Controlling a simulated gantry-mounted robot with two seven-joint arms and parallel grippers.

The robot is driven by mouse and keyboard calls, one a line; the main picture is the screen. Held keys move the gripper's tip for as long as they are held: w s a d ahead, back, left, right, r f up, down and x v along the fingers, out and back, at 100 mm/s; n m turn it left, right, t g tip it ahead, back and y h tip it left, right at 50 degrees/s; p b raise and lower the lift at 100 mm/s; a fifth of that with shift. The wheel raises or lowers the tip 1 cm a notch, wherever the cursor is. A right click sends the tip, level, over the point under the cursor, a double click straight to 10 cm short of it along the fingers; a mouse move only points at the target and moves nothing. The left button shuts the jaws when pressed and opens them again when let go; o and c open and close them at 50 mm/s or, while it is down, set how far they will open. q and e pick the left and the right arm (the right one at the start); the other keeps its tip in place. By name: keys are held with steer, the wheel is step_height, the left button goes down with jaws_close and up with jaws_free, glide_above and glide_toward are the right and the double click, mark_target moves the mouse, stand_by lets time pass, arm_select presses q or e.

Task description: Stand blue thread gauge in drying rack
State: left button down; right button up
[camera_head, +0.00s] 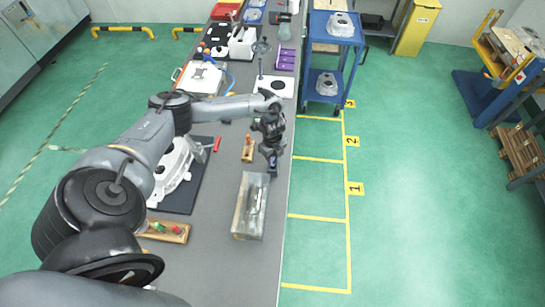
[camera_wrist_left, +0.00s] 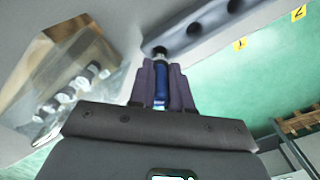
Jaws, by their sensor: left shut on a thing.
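My left gripper (camera_head: 272,168) is above the right edge of the bench, fingers pointing down. In the left wrist view its dark fingers (camera_wrist_left: 164,88) are shut on the blue thread gauge (camera_wrist_left: 163,78). The gauge's metal tip points away from the gripper. A grey bar with a row of round holes (camera_wrist_left: 178,40), which looks like the drying rack, lies just past the fingertips. The tip lines up with its end hole; whether it is inside I cannot tell. In the head view the gauge is hardly visible at the gripper. My right gripper is not in view.
A clear-sided bin (camera_head: 238,222) with several metal gauges stands close to the gripper; it also shows in the left wrist view (camera_wrist_left: 110,48). A wooden holder (camera_head: 183,238) with red and green pieces is at lower left. A white casting (camera_head: 172,172) lies on a dark mat.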

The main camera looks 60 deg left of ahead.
arm_select(q)
steer(key=shift+f+b, duration=0.45)
steer(key=shift+f, duration=0.25)
steer(key=shift+f+b, duration=0.7)
steer(key=shift+f, duration=0.45)
steer(key=c, duration=1)
jaws_free()
steer(key=shift+r, duration=0.2)
step_height(320, 180, up, 11)
steer(key=shift+f, duration=0.2)
steer(key=shift+f, duration=0.1)
